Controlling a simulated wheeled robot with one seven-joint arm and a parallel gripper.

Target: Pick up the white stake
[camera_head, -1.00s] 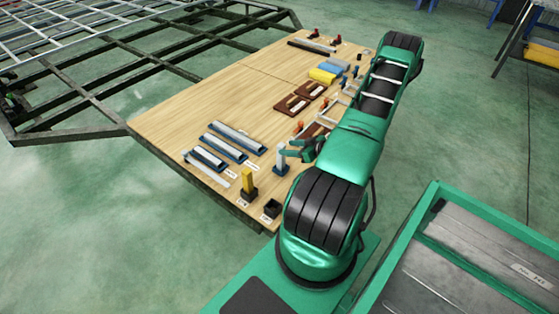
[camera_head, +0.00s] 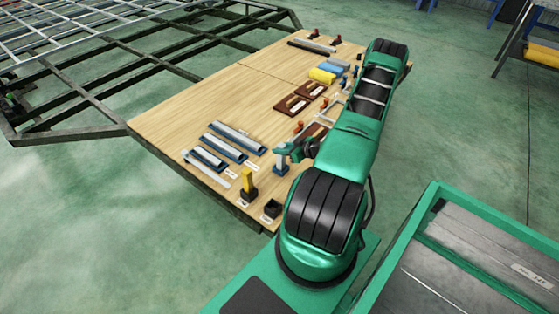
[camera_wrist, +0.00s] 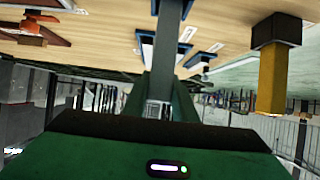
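The white stake (camera_head: 281,160) stands upright in a blue base (camera_head: 281,170) near the front right edge of the wooden table. My gripper (camera_head: 284,150) is green and is at the stake's upper part, coming from the right. In the wrist view, the stake (camera_wrist: 168,50) shows as a grey, shaded post in the middle, in front of a green finger.
A yellow stake (camera_head: 247,180) stands in a dark base just to the left, also in the wrist view (camera_wrist: 272,82). A small black holder (camera_head: 272,207) is in front. Grey bars in blue trays (camera_head: 225,147) lie behind left. The wooden tabletop (camera_head: 215,100) has clear room farther back.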

